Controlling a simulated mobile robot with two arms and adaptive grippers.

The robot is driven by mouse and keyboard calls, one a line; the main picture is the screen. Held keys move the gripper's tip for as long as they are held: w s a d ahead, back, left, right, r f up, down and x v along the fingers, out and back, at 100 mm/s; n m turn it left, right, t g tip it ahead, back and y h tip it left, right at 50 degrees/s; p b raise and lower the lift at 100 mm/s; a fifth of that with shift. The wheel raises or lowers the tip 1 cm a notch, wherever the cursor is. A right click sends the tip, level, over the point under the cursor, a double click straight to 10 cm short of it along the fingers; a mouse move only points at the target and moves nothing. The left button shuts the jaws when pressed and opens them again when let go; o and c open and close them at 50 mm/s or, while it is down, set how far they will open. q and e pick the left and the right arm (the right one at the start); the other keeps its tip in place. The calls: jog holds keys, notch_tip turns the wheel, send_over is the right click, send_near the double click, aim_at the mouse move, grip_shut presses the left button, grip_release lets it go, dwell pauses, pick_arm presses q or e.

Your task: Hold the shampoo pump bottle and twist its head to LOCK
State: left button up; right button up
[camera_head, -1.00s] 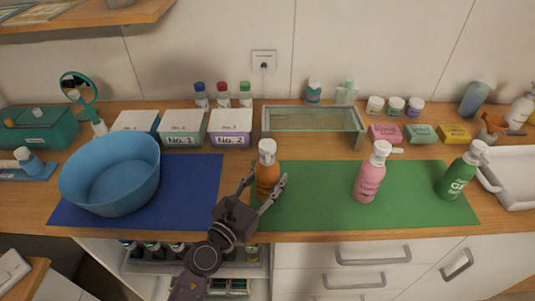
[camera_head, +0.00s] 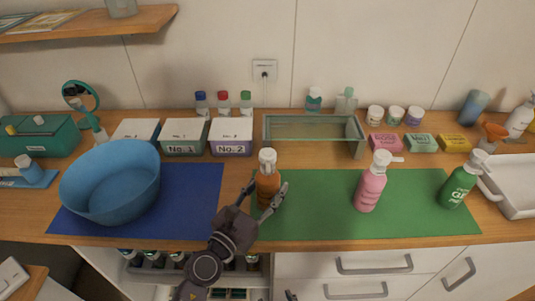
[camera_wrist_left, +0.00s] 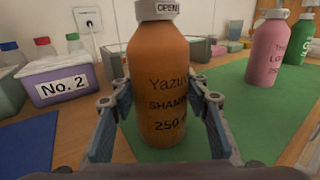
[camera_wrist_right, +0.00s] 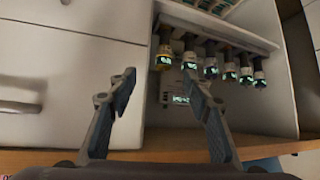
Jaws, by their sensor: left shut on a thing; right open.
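The orange shampoo pump bottle (camera_head: 267,186) stands upright at the left end of the green mat (camera_head: 320,215). Its white head (camera_head: 267,158) is on top; in the left wrist view (camera_wrist_left: 165,95) the label reads "Yazu... SHAM... 250" and the collar (camera_wrist_left: 165,9) reads "OPEN". My left gripper (camera_head: 261,192) is shut on the bottle's body, one finger on each side, as the left wrist view also shows (camera_wrist_left: 162,105). My right gripper (camera_wrist_right: 163,85) is open and empty, low in front of the cabinet drawers; in the head view only a fingertip shows at the bottom edge.
A pink bottle (camera_head: 370,186) and a green bottle (camera_head: 459,185) stand farther right on the mat. A blue tub (camera_head: 110,183) is on the blue mat (camera_head: 200,210) at left. A glass-topped stand (camera_head: 315,145) is behind. Several small bottles (camera_wrist_right: 210,65) fill the open shelf below.

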jog(key=w+r+t, duration=0.1)
jog(key=w+r, duration=0.1)
jog(key=r, duration=0.4)
jog(key=w+r+t, duration=0.1)
jog(key=w+r, duration=0.1)
jog(key=r, duration=0.4)
jog(key=w+d+r+m+t, duration=0.1)
jog(key=w+r+t, duration=0.1)
jog(key=r, duration=0.4)
jog(key=shift+w+d+r, duration=0.1)
jog(key=shift+w+r, duration=0.1)
jog(key=shift+w, duration=0.35)
jog(key=t+y, duration=0.1)
jog(key=t, duration=0.3)
send_near(270, 162)
jog(key=x, duration=1.2)
jog(key=shift+w, duration=0.15)
jog(key=c, duration=1.2)
